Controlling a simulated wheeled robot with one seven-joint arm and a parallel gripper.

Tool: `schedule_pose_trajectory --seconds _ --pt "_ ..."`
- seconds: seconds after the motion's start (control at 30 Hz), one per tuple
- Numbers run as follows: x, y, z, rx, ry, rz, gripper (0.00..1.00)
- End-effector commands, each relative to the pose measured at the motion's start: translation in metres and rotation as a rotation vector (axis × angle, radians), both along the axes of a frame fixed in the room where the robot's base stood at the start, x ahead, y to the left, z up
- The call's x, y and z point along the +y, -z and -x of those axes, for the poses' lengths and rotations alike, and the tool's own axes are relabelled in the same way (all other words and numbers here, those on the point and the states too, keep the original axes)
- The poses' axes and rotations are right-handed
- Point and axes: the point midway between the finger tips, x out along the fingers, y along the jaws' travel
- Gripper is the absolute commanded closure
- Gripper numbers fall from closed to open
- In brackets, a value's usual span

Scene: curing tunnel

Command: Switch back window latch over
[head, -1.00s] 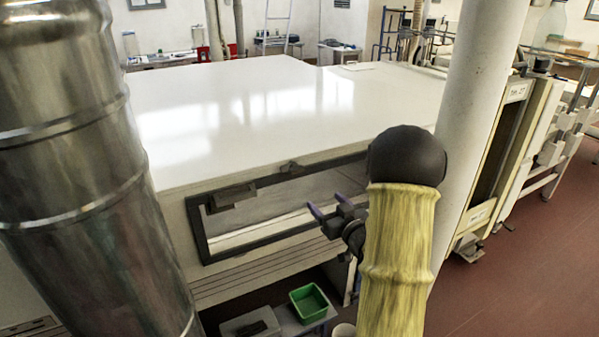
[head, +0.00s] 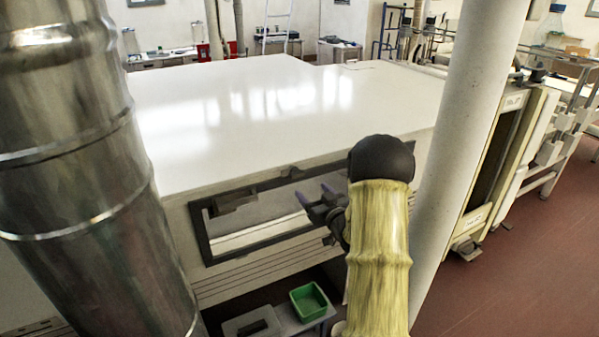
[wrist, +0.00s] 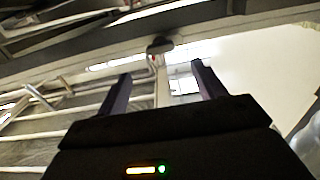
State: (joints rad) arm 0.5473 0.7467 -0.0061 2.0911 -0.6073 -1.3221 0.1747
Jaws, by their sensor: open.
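The window (head: 270,212) is a dark-framed pane in the near side of the white tunnel housing. A small dark latch (head: 291,171) sits at the middle of its top frame edge. In the wrist view a dark rounded piece (wrist: 159,45), seemingly this latch, shows ahead between the fingertips, with a small red spot below it. My gripper (head: 315,194) is in front of the window's right part, below and right of the latch. Its purple fingers are open and empty, apart from the latch; the wrist view shows them spread (wrist: 161,74). The latch's exact turn is too small to tell.
A grey block (head: 233,197) is on the window's upper left. A shiny metal duct (head: 75,150) fills the left, and a pale post (head: 465,130) stands right of my arm. A green bin (head: 309,301) is below the window. The housing top (head: 250,110) is clear.

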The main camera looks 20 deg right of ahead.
Motion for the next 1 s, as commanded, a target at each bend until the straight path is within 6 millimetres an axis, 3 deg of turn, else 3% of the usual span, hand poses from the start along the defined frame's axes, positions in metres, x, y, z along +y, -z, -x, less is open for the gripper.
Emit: schedule_pose_trajectory --seconds 0.5,0.7,1.0 --pt "0.003 -0.002 -0.081 0.001 -0.001 -0.001 0.31" --pt "0.004 -0.001 -0.095 0.001 0.0 -0.001 0.31" --pt "0.004 0.001 -0.096 0.001 0.0 -0.001 0.33"
